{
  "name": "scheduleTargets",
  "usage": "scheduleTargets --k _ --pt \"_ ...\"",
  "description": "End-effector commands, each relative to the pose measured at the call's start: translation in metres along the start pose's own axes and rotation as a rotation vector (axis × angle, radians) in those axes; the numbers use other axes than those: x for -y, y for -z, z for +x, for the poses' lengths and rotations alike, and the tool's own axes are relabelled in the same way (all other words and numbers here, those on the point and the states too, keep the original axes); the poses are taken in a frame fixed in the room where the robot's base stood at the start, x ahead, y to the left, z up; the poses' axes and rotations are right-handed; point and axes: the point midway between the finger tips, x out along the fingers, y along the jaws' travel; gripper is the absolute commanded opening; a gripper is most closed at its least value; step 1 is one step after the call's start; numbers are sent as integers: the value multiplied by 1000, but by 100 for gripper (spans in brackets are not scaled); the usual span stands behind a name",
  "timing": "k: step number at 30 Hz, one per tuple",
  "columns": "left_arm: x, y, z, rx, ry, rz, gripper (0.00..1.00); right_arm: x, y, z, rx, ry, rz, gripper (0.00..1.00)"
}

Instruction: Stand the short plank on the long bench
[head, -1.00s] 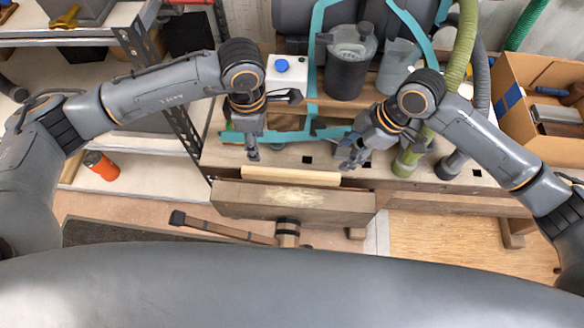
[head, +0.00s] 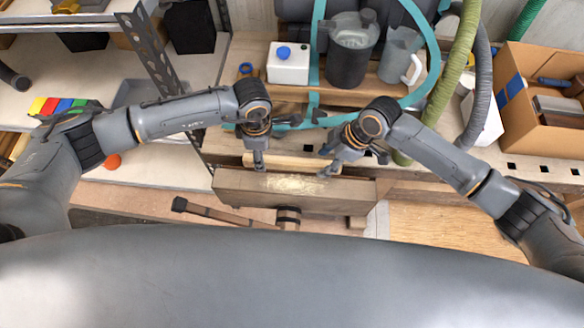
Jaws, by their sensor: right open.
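The short plank (head: 294,162) is a pale wooden strip. It lies lengthwise along the front edge of the long bench (head: 440,160), just behind a thick wooden block. My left gripper (head: 259,161) points down at the plank's left part; whether its fingers touch it or are open is too small to tell. My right gripper (head: 328,165) is open and tilted at the plank's right part, close to it. The fingers and wrists hide parts of the plank.
The thick wooden block (head: 230,186), with a handle bar (head: 215,211) below, fronts the bench. Hoses (head: 448,90) and a cardboard box (head: 515,105) are at right.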

Motion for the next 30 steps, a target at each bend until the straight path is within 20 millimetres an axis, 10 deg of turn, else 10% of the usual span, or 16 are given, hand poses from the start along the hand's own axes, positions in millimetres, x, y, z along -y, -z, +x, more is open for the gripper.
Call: scheduleTargets --k 17,24,30 --pt "0 0 25 0 -1 0 49 0 0 25 -1 -1 0 49" --pt "0 0 25 0 0 -1 2 0 0 25 -1 -1 0 2" --pt "0 0 25 0 0 -1 0 0 0 25 -1 -1 0 0"
